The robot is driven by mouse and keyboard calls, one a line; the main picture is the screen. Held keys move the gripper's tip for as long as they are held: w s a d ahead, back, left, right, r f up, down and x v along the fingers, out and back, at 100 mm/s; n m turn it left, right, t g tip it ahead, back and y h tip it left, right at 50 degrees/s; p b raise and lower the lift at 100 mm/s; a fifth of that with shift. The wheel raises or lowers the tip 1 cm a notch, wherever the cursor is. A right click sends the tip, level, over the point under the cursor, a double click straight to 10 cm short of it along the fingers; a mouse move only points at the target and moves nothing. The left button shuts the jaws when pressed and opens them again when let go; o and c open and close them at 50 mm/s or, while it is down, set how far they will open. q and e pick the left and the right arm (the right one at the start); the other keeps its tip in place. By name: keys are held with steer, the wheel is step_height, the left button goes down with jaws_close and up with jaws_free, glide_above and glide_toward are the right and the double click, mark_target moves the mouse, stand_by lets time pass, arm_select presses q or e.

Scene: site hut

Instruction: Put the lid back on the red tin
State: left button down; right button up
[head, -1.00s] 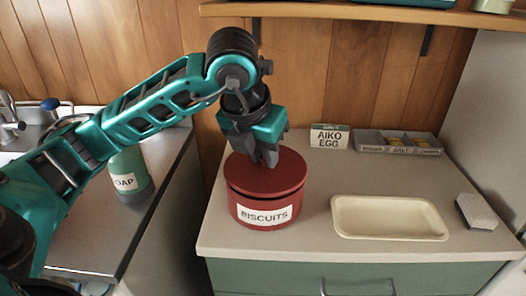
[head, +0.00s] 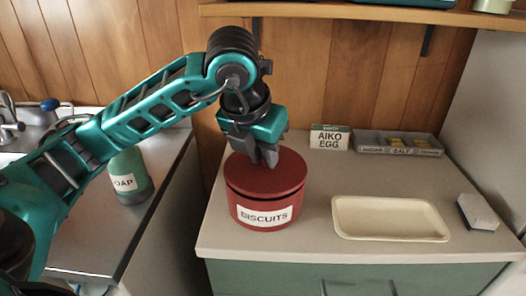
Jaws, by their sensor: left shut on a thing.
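The red tin (head: 279,217), labelled BISCUITS, stands upright on the left part of the counter. Its red lid (head: 284,176) is over the tin's mouth. A dark gap shows between lid and tin along the front and right, so the lid does not look fully down; I cannot tell whether it touches the rim. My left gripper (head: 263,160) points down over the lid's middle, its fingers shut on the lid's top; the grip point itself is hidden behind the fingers. My right gripper is not in view.
A cream tray (head: 338,228) lies empty right of the tin, with a grey sponge-like block (head: 478,212) beyond it. A soap bottle (head: 127,175) stands left, by the sink.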

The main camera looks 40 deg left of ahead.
arm_select(q)
steer(key=shift+f+b, duration=0.2)
steer(key=shift+b, duration=0.25)
stand_by(0.9)
stand_by(0.3)
steer(key=shift+c, duration=2.2)
jaws_free()
steer(key=shift+r+p, duration=2.6)
steer(key=shift+r, duration=0.95)
jaws_close()
